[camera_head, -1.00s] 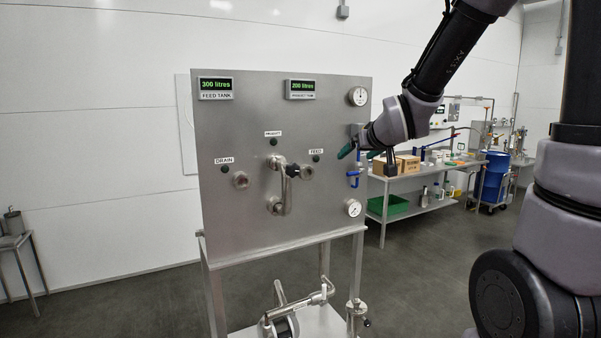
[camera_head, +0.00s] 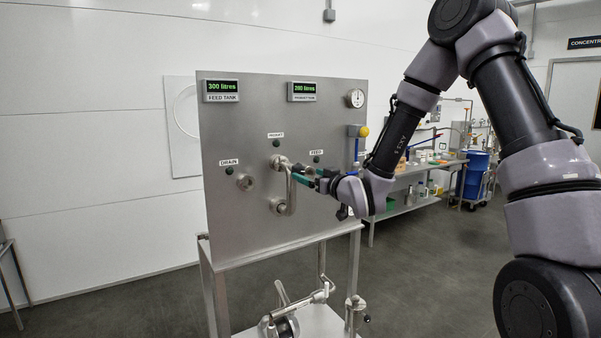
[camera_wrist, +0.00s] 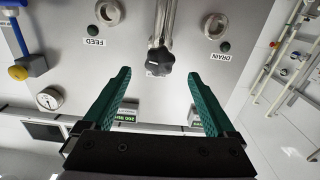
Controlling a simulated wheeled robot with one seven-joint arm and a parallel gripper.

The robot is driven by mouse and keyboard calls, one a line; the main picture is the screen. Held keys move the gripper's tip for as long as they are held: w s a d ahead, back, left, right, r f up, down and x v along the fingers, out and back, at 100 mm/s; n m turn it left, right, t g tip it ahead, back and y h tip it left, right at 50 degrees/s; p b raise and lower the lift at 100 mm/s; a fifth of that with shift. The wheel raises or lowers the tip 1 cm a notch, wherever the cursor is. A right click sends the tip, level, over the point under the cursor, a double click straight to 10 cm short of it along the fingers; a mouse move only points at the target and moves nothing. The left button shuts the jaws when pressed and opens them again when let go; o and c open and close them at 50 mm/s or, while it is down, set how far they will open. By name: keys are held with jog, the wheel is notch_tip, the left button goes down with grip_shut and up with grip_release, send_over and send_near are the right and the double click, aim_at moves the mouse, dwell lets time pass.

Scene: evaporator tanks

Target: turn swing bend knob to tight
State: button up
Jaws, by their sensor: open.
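The swing bend (camera_head: 291,196) is a bent steel pipe on the front of the steel panel (camera_head: 235,120); it also shows in the upside-down wrist view (camera_wrist: 158,28). Its knob (camera_wrist: 161,62) is black and star-shaped. In the wrist view the knob lies between the lines of my two green fingers, just beyond their tips, with clear space on both sides. My gripper (camera_head: 298,175) is open and empty in front of the bend, and also shows in the wrist view (camera_wrist: 160,76). In the head view the gripper hides the knob. I cannot tell how tight the knob is.
The panel carries the DRAIN port (camera_head: 245,182), labels, two green displays and a gauge (camera_head: 355,98). A yellow-topped blue valve (camera_head: 360,133) is at its right edge. Pipework (camera_head: 290,318) stands below.

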aim_at(300, 171)
jog(key=x, duration=0.6)
jog(key=shift+a, duration=0.1)
jog(key=c, duration=1.3)
jog(key=shift+c, duration=0.2)
